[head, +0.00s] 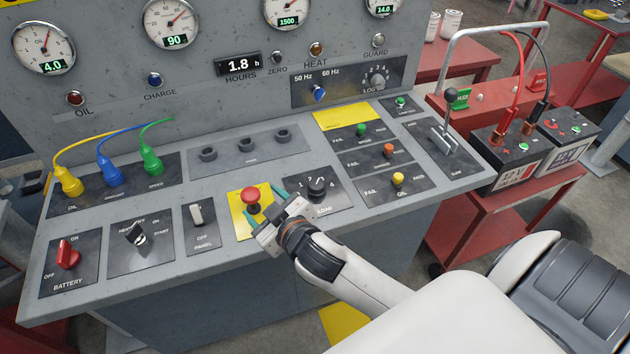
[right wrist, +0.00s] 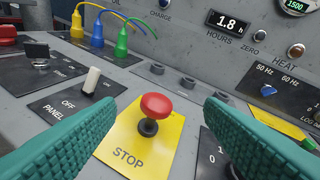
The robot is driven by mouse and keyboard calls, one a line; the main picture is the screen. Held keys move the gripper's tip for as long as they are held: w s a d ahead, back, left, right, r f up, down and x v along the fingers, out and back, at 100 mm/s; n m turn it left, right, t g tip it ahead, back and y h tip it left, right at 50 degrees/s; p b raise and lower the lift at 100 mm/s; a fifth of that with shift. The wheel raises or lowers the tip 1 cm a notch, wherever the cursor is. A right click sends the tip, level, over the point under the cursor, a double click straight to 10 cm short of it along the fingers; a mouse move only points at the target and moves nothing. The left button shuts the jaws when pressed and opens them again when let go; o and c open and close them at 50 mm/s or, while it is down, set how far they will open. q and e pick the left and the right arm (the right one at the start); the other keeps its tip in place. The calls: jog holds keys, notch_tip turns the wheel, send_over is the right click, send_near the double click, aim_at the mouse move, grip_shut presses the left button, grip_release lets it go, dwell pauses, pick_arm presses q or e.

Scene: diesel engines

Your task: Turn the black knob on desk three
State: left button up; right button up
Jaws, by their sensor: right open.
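A black knob (head: 316,186) with a pointer and number marks sits on a dark plate marked LOAD on the sloped console. Another black turn switch (head: 136,233) is on the start plate at the left, and a smaller grey-black knob (head: 377,79) is on the upright panel. No desk number is readable. My right gripper (head: 264,205) is open, left of the LOAD knob and close to the red stop button (head: 251,197). In the right wrist view the stop button (right wrist: 156,107) shows between the teal fingers; the LOAD knob is mostly hidden behind the right finger. My left gripper is out of view.
A red battery switch (head: 68,254) and a white panel switch (head: 196,214) stand at the left. Yellow, blue and green cable plugs rise behind them. A lever (head: 445,130) stands at the right, beside a red cart (head: 500,205) with batteries.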

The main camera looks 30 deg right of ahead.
jog(key=w+a+r+n+t+y, duration=0.4)
jog(key=a+r+n+y, duration=0.25)
jog(key=r, duration=0.45)
jog(key=a+r+n+g+y, duration=0.45)
jog(key=a+n+y, duration=0.25)
jog(key=n+y, duration=0.2)
jog(key=n+g+h, duration=0.8)
jog(key=g+h, duration=0.6)
jog(key=h, duration=0.2)
send_over(316, 184)
notch_tip(316, 184, down, 11)
jog(key=shift+m, duration=0.25)
notch_tip(316, 184, down, 10)
jog(key=p, duration=0.3)
jog(key=shift+f+p, duration=0.15)
jog(key=shift+p, duration=0.15)
jog(key=shift+f, duration=0.5)
